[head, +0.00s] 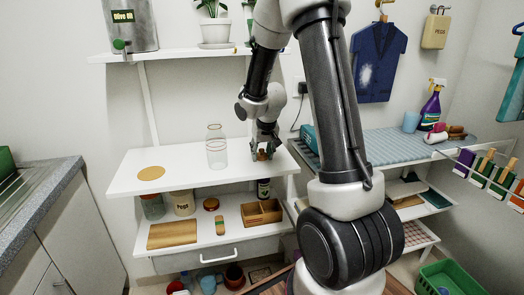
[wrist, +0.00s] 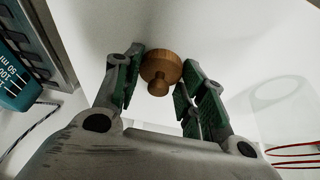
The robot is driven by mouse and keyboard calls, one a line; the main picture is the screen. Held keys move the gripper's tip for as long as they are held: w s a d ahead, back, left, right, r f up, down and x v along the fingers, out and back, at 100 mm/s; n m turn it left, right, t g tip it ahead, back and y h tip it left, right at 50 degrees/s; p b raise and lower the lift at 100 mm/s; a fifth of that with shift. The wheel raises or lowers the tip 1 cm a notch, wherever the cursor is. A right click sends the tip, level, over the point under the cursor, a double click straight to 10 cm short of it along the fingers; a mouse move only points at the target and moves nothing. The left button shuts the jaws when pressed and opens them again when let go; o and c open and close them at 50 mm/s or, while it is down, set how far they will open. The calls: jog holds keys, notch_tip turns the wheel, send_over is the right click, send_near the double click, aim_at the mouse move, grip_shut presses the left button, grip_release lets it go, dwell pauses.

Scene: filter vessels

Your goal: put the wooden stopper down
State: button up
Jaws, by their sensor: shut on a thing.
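The wooden stopper (wrist: 160,68) is a round brown disc with a small knob, seen between my fingers in the wrist view. My gripper (wrist: 158,80) is shut on it. In the head view my gripper (head: 262,151) points down at the back right of the white upper shelf (head: 190,182), and the stopper shows as a small brown patch (head: 261,156) between the fingers. It is at or just above the shelf surface; I cannot tell whether it touches.
A clear glass vessel (head: 216,150) stands left of my gripper. A round tan mat (head: 151,173) lies farther left, with bare shelf between. A blue ribbed board (head: 405,146) lies to the right. Jars and a wooden box (head: 262,212) sit on the shelf below.

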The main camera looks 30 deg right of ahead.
jog(key=o, duration=0.7)
jog(key=shift+c, duration=0.2)
jog(key=shift+r, duration=0.1)
jog(key=shift+r, duration=0.3)
jog(key=v, duration=1.2)
jog(key=s+a+r+n, duration=0.1)
jog(key=s+a+r, duration=0.2)
jog(key=s, duration=1)
jog(key=s+a+r+n+y, duration=0.1)
jog(key=s+a+r+n, duration=0.1)
jog(key=s, duration=1.1)
jog(key=shift+a+r, duration=0.4)
jog(key=shift+r, duration=0.5)
